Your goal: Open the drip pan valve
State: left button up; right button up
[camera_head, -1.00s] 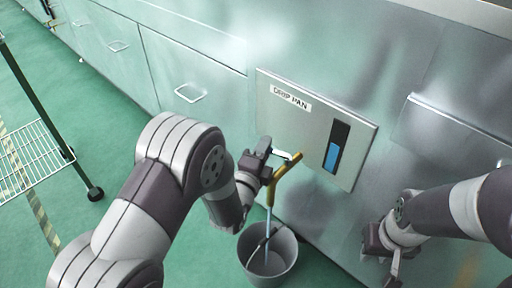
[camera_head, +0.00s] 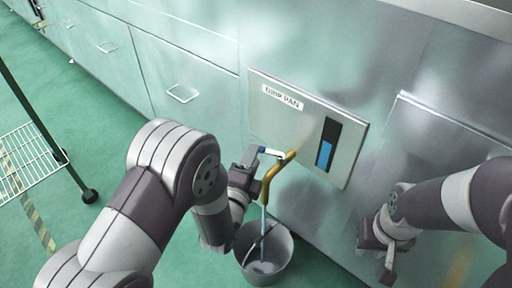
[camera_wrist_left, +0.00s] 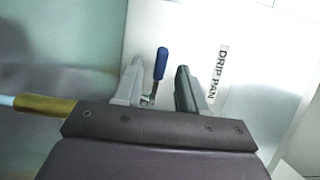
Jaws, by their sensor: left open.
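The drip pan panel (camera_head: 300,125) carries a "DRIP PAN" label and a gauge with a blue lower part (camera_head: 325,155). A yellow drain pipe (camera_head: 268,183) bends down from it, and a pale blue stream (camera_head: 263,220) runs into a grey bucket (camera_head: 283,248). In the left wrist view the blue valve handle (camera_wrist_left: 161,64) stands between the open fingers of my left gripper (camera_wrist_left: 160,88), apart from the right finger. Contact with the left finger is unclear. My left gripper also shows in the head view (camera_head: 268,154). My right gripper (camera_head: 386,262) hangs low by the cabinet; its jaw opening is unclear.
Steel cabinet fronts with drawer handles (camera_head: 183,93) run along the wall to the far left. A wire rack (camera_head: 28,155) stands at the left on the green floor. The floor between rack and cabinets is clear.

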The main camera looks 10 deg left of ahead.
pick_arm(q)
jog(key=s+a, duration=0.1)
jog(key=s, duration=0.7)
jog(key=shift+p, duration=0.3)
jog(key=shift+a, duration=0.1)
jog(key=w+a+r+n+p, duration=0.1)
jog(key=w+a+p, duration=0.35)
jog(key=a, duration=0.55)
jog(key=s+d+f+m+g+h, duration=0.1)
jog(key=s+d+m+g+h, duration=0.1)
jog(key=d+m+h, duration=0.45)
jog(key=shift+n, duration=0.45)
jog(key=b+x, duration=0.2)
jog(key=x, duration=0.9)
jog(key=shift+w+f, duration=0.15)
jog(key=shift+w, duration=0.1)
jog(key=shift+w+d, duration=0.35)
jog(key=shift+w, duration=0.2)
